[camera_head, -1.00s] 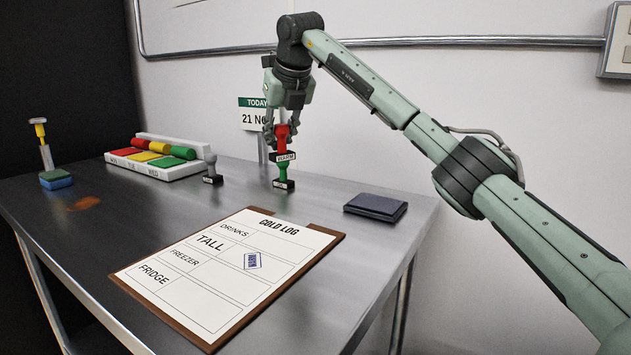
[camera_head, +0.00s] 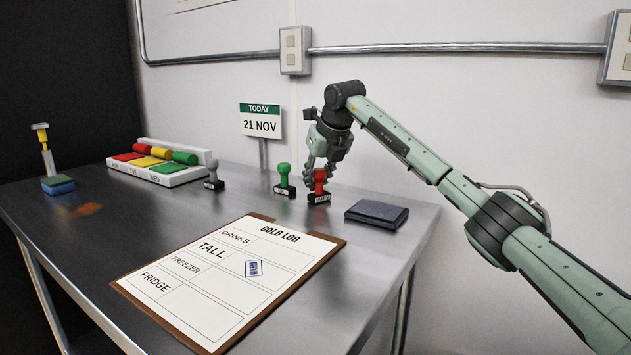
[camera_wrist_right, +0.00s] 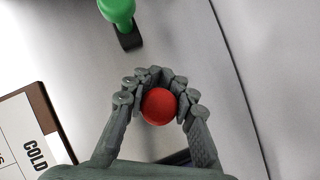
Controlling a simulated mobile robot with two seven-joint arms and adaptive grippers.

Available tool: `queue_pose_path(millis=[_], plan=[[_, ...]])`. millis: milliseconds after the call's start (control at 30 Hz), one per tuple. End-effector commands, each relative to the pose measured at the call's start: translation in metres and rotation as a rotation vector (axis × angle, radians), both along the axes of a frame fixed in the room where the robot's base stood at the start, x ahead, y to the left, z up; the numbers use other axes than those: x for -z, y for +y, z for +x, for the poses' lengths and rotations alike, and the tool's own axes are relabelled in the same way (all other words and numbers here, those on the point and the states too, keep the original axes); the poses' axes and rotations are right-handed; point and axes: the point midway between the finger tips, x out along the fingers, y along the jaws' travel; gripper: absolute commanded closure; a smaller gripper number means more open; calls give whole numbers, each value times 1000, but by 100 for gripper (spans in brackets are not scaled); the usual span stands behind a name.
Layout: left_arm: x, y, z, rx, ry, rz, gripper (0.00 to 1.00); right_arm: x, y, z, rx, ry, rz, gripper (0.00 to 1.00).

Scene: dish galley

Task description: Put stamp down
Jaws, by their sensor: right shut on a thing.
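The red stamp (camera_head: 319,187) stands upright at the back of the steel table, its black base at or very near the tabletop. My right gripper (camera_head: 319,172) is above it with its fingers around the red handle. In the right wrist view the round red knob (camera_wrist_right: 159,106) sits between the fingertips of the gripper (camera_wrist_right: 158,92). The stamp's base is hidden there. My left gripper is not in view.
A green stamp (camera_head: 284,180) stands just left of the red one, a grey stamp (camera_head: 213,176) further left. A dark ink pad (camera_head: 376,213) lies to the right. The clipboard log (camera_head: 225,275) with a blue mark lies in front. A date sign (camera_head: 261,121) stands behind.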

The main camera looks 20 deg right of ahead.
Motion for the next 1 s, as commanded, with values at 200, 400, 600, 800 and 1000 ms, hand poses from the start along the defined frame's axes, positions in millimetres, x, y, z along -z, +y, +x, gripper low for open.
queue_pose_path(millis=[200,400,600,800,1000], plan=[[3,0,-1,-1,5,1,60,3,0,0,0,0,0,97],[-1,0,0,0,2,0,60,3,0,0,0,0,0,57],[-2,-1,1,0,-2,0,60,3,0,0,0,0,0,54],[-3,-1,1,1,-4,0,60,-3,0,0,0,-1,1,54],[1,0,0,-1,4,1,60,-29,-1,-16,0,-6,-1,54]])
